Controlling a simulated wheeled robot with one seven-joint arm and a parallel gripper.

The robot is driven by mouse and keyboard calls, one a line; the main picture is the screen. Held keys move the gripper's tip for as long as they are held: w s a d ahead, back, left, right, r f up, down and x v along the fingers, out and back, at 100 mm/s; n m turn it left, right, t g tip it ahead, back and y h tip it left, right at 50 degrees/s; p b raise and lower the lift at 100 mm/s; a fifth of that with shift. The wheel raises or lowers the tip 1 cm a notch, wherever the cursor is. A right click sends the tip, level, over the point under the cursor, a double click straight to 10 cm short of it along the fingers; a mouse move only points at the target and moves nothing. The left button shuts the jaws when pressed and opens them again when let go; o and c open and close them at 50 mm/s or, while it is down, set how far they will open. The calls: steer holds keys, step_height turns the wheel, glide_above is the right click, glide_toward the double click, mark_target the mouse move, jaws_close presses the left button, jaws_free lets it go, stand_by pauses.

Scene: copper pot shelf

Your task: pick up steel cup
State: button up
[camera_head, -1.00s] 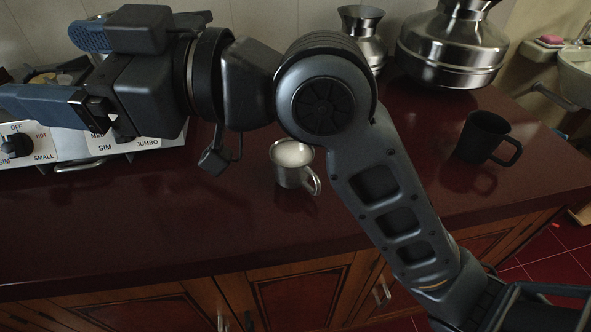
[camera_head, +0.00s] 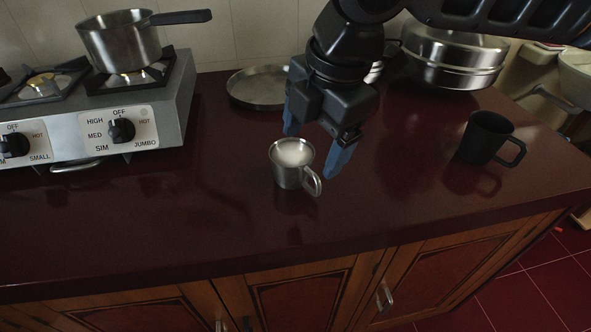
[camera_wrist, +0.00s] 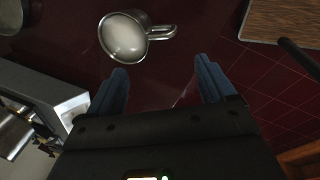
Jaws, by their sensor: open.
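The steel cup (camera_head: 287,172) stands upright on the dark red counter, near the middle of the head view, with its handle toward the lower right. It looks to hold something pale, or to have a bright inside. In the wrist view the cup (camera_wrist: 122,38) is seen from above, ahead of the fingertips and left of centre, handle to the right. My gripper (camera_head: 314,150) is open and empty, with blue fingers pointing down, just behind and above the cup. Its fingers also show in the wrist view (camera_wrist: 160,76), apart from the cup. I cannot tell the exact height gap.
A black mug (camera_head: 484,138) stands to the right. A stove (camera_head: 172,117) with a saucepan (camera_head: 121,45) is at the left. A steel tray (camera_head: 258,88) and a large metal vessel (camera_head: 452,58) are behind. The counter (camera_head: 130,220) in front of the cup is clear.

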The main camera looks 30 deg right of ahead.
mark_target(313, 172)
steer(key=shift+d+f, duration=0.55)
steer(key=shift+d, duration=0.05)
steer(key=shift+d+x, duration=0.15)
steer(key=shift+x, duration=1.55)
steer(key=shift+d+x, duration=0.2)
steer(key=shift+x, duration=1.45)
steer(key=shift+w, duration=0.1)
steer(key=c, duration=1.6)
steer(key=shift+o, duration=0.2)
steer(key=shift+r, duration=0.15)
steer(key=shift+r, duration=0.6)
steer(key=v, duration=0.3)
steer(key=shift+w+a, duration=0.1)
steer(key=shift+w, duration=0.25)
steer(key=w+d+r, duration=0.3)
steer(key=d+r, duration=0.3)
steer(key=d, duration=0.5)
steer(key=shift+r, duration=0.3)
